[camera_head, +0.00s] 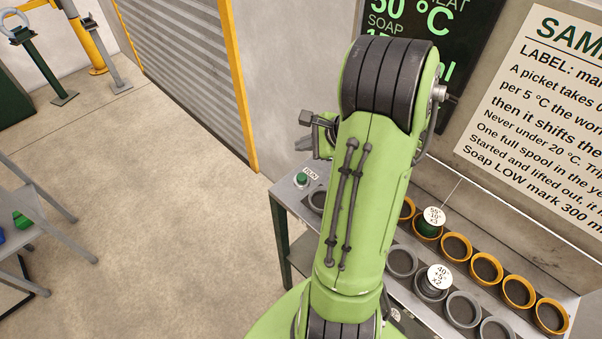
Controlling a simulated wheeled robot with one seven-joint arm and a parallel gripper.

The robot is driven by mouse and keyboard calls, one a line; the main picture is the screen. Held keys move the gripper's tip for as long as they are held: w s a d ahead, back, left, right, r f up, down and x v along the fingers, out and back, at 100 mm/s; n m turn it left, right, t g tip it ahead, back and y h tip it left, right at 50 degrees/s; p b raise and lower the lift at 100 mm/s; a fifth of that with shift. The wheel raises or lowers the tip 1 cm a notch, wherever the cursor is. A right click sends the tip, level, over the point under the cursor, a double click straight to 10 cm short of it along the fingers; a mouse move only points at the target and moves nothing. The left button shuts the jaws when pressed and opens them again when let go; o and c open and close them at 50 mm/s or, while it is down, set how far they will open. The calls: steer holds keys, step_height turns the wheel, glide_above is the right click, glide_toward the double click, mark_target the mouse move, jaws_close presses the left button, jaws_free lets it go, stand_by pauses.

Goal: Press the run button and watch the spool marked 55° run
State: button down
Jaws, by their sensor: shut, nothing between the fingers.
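The green run button (302,180) sits on the left end of the grey bench, beside a small RUN label (311,173). The spool marked 55° (428,230) is green under a round white tag, which also seems to read -10° and ×3. My gripper (305,143) shows partly at the left of my green arm, above and apart from the run button in the picture. It is shut and empty, and its far side is hidden by the arm.
Another spool (435,289), tagged 40°, +5°, ×2, stands in the front row of grey rings. Several yellow rings (487,267) are empty. A dark display (470,25) and a sign (545,110) stand behind. Open floor (170,200) lies left of the bench.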

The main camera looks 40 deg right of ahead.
mark_target(305, 178)
step_height(305, 178, down, 8)
steer(key=b, duration=0.7)
steer(key=shift+f+b, duration=0.2)
steer(key=shift+b, duration=0.1)
steer(key=shift+f, duration=0.25)
stand_by(1.1)
steer(key=shift+f+b, duration=0.3)
steer(key=shift+f, duration=0.1)
